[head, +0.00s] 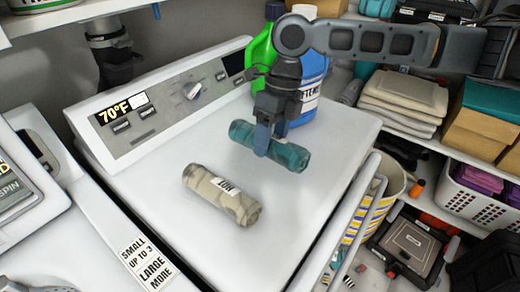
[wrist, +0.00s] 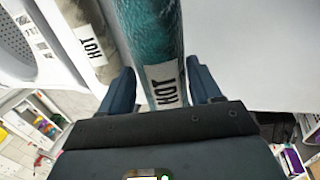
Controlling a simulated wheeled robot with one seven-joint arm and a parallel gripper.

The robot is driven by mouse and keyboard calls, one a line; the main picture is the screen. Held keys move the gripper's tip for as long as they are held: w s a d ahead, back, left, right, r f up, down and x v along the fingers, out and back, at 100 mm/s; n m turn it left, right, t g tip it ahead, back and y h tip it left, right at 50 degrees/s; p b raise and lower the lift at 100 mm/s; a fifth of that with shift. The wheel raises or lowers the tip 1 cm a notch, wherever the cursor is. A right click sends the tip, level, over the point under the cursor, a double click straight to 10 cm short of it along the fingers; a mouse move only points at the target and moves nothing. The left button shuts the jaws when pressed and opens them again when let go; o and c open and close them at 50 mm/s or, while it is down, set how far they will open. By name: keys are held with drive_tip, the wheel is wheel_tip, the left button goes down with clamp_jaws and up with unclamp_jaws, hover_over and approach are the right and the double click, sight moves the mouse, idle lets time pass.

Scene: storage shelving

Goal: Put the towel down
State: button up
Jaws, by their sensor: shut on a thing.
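A teal rolled towel (head: 292,157) is held at its middle by my gripper (head: 264,148), over the white machine top (head: 310,205). In the wrist view the teal towel (wrist: 150,40) runs between my two fingers and bears a label reading HOT. I cannot tell whether its underside touches the machine top. A beige rolled towel (head: 222,195) with a similar label lies on the machine top, to the left and nearer the front, apart from the teal one. The beige towel also shows in the wrist view (wrist: 92,45).
A green bottle (head: 262,52) and a blue-and-white bottle (head: 309,92) stand behind my gripper. A control panel (head: 170,100) rises along the back left. The front and right of the machine top are clear. Shelves with folded towels (head: 404,95) and a white basket (head: 478,200) stand right.

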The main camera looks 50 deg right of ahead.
drive_tip(key=w, duration=0.1)
drive_tip(key=w+f, duration=0.1)
drive_tip(key=w, duration=0.1)
drive_tip(key=shift+a+f, duration=0.3)
drive_tip(key=shift+f, duration=0.05)
drive_tip(key=shift+f+p, duration=0.4)
drive_tip(key=shift+f, duration=1.65)
drive_tip(key=shift+f, duration=0.15)
drive_tip(key=o, duration=1.2)
drive_tip(key=v, duration=1.2)
drive_tip(key=shift+a+b, duration=0.1)
drive_tip(key=shift+b, duration=0.3)
